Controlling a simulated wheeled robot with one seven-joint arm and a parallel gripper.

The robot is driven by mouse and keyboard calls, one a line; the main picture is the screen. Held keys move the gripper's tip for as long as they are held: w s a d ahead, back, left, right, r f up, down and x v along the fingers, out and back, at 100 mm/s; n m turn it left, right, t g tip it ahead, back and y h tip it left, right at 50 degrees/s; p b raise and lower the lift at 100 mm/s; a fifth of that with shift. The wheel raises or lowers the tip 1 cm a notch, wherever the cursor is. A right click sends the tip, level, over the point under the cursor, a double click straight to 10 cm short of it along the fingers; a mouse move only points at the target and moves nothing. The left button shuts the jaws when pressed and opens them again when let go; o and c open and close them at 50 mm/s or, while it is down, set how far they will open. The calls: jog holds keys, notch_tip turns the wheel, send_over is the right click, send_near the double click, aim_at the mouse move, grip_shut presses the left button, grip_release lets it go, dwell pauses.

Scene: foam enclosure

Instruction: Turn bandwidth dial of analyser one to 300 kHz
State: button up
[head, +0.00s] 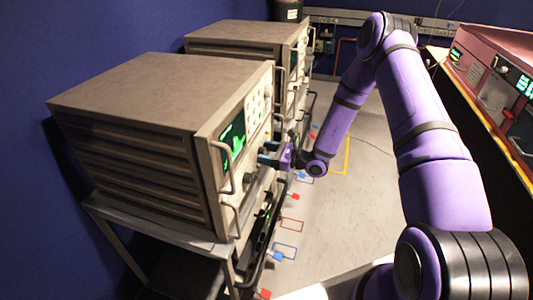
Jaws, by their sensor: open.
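The nearer analyser (150,92) is a large beige-grey box on a metal trolley at the left, with a lit green screen (233,142) on its front panel. A second, similar analyser (245,35) stands behind it. I cannot read which is analyser one. My gripper (264,153) is at the nearer analyser's front panel, right of the screen, pointing left towards it. It is open. The dial at the fingers is too small and partly hidden to make out. I cannot tell whether the fingers touch it, and no dial setting is readable.
Metal handles (226,171) stick out from the analyser's front edges near my gripper. A dark rail (262,232) with cables runs along the trolley. A pink console (497,70) with green displays stands at the right. The floor (330,215) between is mostly clear.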

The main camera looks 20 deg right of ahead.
jog(key=shift+c, duration=0.4)
jog(key=c, duration=0.8)
jog(key=shift+c, duration=0.2)
jog(key=shift+m, duration=0.3)
jog(key=m, duration=0.3)
jog(key=shift+m, duration=2)
jog(key=o, duration=0.9)
